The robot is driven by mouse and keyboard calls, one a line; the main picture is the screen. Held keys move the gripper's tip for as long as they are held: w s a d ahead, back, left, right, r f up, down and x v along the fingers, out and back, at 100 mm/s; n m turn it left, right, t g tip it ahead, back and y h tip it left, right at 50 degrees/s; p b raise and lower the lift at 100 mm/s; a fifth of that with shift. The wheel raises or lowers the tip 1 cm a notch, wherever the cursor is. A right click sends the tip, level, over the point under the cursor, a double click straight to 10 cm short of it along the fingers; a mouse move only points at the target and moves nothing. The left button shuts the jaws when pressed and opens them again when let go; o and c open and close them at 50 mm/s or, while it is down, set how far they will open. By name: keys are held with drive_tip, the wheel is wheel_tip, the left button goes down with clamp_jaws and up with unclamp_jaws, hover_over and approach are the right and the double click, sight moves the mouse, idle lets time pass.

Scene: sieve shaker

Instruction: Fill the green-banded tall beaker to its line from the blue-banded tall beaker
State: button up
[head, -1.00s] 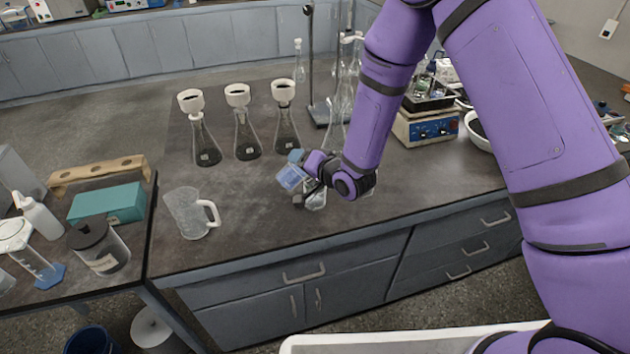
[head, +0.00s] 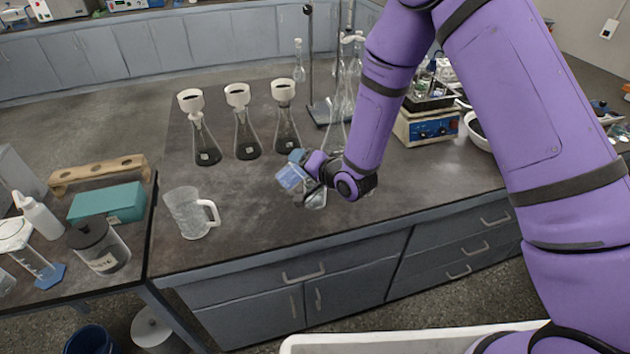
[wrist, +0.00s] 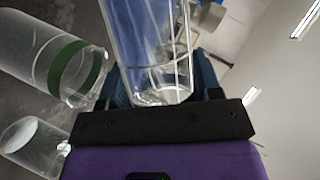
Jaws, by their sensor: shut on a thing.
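My gripper (head: 308,172) is shut on the blue-banded tall beaker (head: 291,178), which it holds tilted above the bench. In the wrist view this clear beaker (wrist: 150,50) fills the top centre between the jaws, with blue showing in its wall. The green-banded tall beaker (wrist: 79,67) is at the left of the wrist view, close beside the held beaker and at an angle to it. In the head view a clear vessel (head: 316,200) stands below my gripper, partly hidden; its band cannot be made out. The liquid levels and any stream between the beakers cannot be told.
Another clear vessel (wrist: 35,142) shows at lower left in the wrist view. A glass jug (head: 187,215) stands left of my gripper. Several flasks with white funnels (head: 242,135) stand behind. A balance-like instrument (head: 428,128) is right of my arm. Bench front is mostly clear.

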drive_tip(key=shift+d+f+m+y+p, duration=0.1)
drive_tip(key=shift+f+m+y+p, duration=0.2)
drive_tip(key=shift+m+p, duration=0.1)
idle(1.5)
drive_tip(key=shift+r+m, duration=0.1)
drive_tip(key=shift+m, duration=0.2)
idle(1.5)
drive_tip(key=shift+a+r+n, duration=0.2)
drive_tip(key=shift+n, duration=0.4)
drive_tip(key=shift+s+r+n+h, duration=0.15)
drive_tip(key=shift+n+h, duration=0.25)
drive_tip(key=shift+h, duration=0.1)
drive_tip(key=shift+f+n, duration=0.25)
drive_tip(key=shift+n, duration=0.15)
drive_tip(key=shift+h, duration=0.4)
